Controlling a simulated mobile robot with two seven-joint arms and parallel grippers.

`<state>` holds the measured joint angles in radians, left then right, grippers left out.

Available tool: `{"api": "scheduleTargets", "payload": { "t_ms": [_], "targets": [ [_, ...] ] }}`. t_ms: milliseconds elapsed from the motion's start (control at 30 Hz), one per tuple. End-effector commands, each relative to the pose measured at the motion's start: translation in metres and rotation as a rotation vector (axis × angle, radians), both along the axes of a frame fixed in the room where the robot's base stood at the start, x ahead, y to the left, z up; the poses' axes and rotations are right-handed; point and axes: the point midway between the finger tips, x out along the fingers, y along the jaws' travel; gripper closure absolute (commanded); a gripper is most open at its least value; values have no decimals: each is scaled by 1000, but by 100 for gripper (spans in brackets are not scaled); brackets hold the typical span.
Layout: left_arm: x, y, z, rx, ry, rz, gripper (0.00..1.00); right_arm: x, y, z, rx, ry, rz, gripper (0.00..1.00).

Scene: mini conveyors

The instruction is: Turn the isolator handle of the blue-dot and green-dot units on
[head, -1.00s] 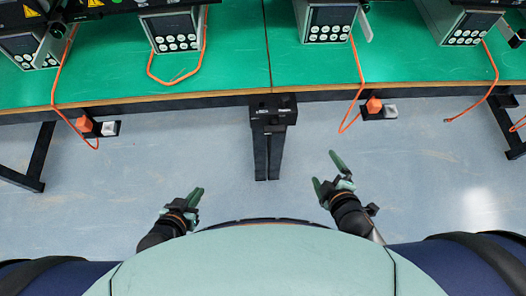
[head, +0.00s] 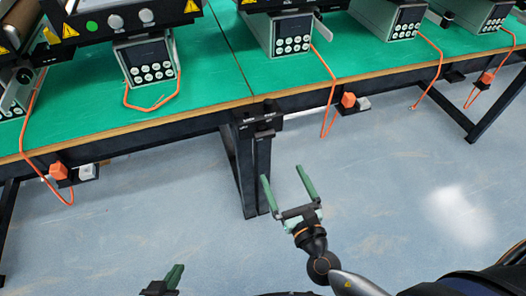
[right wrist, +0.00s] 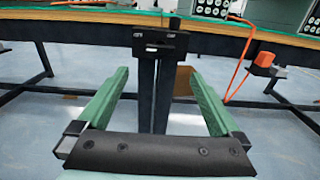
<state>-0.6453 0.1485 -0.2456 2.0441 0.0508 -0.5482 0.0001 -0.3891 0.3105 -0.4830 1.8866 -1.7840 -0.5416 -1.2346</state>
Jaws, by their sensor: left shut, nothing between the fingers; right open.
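A green dot (head: 92,26) marks the black front of a unit at upper left, beside two pale round knobs. No blue dot can be made out. My left gripper (head: 172,277) is shut and empty at the bottom.
The green bench top (head: 215,75) has a wooden front edge. A black switch box (head: 262,118) is fixed under it above a dark leg. Orange cables hang over the edge to orange plugs (head: 348,100). The floor before the bench is clear.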

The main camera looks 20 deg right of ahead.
Motion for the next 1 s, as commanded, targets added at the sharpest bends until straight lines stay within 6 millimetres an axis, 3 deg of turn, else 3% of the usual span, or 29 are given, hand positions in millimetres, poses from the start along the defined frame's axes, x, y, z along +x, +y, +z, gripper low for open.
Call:
{"api": "scheduleTargets", "payload": {
  "t_ms": [167,600,800,1000],
  "targets": [
    [0,-1,3,-1,-1,-1,100,19,1,3,-6,-6,0,0],
    [0,-1,4,-2,1,1,100,103,4,2,-2,-3,0,0],
    [1,-1,3,-3,1,2,100,121,5,1,-3,-2,1,0],
    [1,-2,3,-4,0,3,100,124,5,1,-2,-2,1,0]
  ]
}}
